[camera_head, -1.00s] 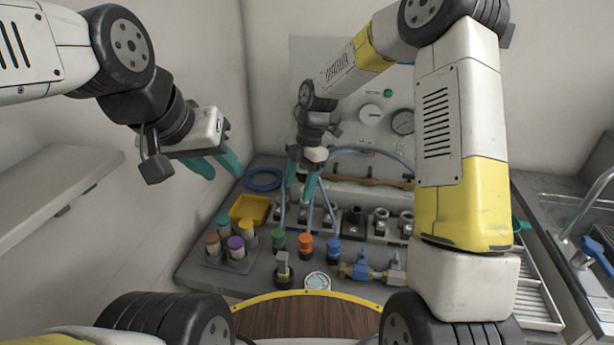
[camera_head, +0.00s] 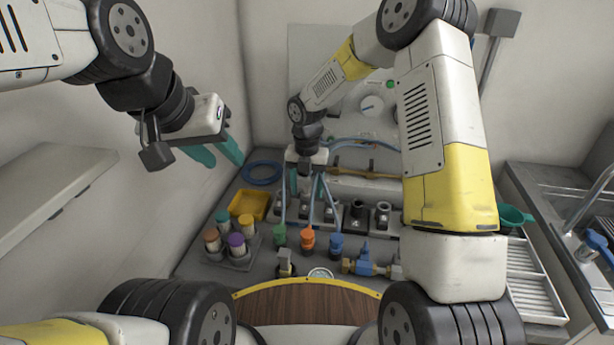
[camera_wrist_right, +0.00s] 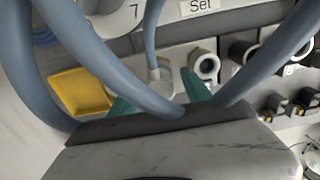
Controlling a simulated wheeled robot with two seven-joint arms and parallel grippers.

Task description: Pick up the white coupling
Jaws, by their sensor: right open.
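My right gripper (camera_head: 305,184) is open above the row of fittings at the back of the counter, with blue hoses around it. In the right wrist view its teal fingers (camera_wrist_right: 158,95) are apart, partly hidden by thick blue hoses. A whitish coupling (camera_wrist_right: 160,78) with a thin blue hose rising from it shows beyond and between the fingers; its lower part is hidden. A white-ringed socket (camera_wrist_right: 206,65) is just right of it. I cannot tell whether either finger touches the coupling. My left gripper (camera_head: 215,152) is open and empty, raised near the left wall.
A yellow tray (camera_head: 239,206) and a holder with several coloured-capped jars (camera_head: 237,254) are at the left. Orange (camera_head: 307,239), green and blue fittings stand in front of the row. A blue hose coil (camera_head: 262,172) lies at the back left. A sink is at the right.

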